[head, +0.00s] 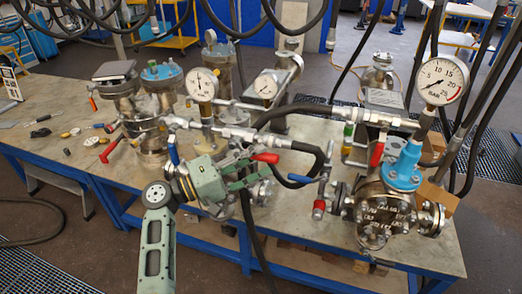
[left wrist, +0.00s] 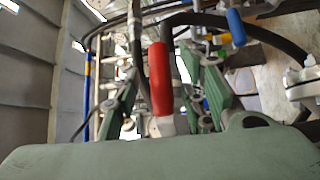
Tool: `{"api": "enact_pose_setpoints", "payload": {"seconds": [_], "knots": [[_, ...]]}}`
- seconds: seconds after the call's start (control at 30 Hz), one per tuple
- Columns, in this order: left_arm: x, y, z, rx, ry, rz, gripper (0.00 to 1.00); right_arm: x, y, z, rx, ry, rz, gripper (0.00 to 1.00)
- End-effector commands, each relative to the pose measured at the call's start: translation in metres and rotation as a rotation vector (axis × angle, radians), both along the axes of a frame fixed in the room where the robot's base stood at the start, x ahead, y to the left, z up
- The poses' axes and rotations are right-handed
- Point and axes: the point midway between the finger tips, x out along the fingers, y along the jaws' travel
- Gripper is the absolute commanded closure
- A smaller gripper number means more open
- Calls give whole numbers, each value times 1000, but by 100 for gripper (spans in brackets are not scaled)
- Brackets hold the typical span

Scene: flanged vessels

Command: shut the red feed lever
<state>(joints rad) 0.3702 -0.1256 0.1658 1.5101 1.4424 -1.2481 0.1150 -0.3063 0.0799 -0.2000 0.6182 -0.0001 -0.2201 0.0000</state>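A red lever (head: 266,157) shows beside my left gripper (head: 258,169), at the middle of the pipework in the head view. In the left wrist view the red lever (left wrist: 160,78) stands upright in the picture between the two green fingers of the left gripper (left wrist: 166,92). The fingers are spread, with visible gaps on both sides of the lever. Other red handles show at the left vessel (head: 109,151) and at the right vessel (head: 377,154); I cannot read any label that names the feed lever. My right gripper is not in view.
A blue lever (head: 172,149) and a pressure gauge (head: 202,84) are close to my left gripper. A black hose (head: 300,146) runs just behind it. The right flanged vessel (head: 384,215) carries a large gauge (head: 442,80). Bare tabletop (head: 60,100) shows at the left.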

Motion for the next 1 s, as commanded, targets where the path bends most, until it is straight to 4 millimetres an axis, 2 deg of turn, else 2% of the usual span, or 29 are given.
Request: {"api": "enact_pose_setpoints", "payload": {"seconds": [0.03,0.2,0.47,0.9,1.0], "knots": [[3,-6,4,-3,2,0,61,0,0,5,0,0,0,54],[9,-16,3,1,1,1,61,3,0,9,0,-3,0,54],[9,-18,2,2,1,1,61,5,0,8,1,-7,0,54],[9,-17,2,1,1,2,99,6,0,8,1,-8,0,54],[9,-17,2,1,2,2,100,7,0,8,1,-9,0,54]]}}
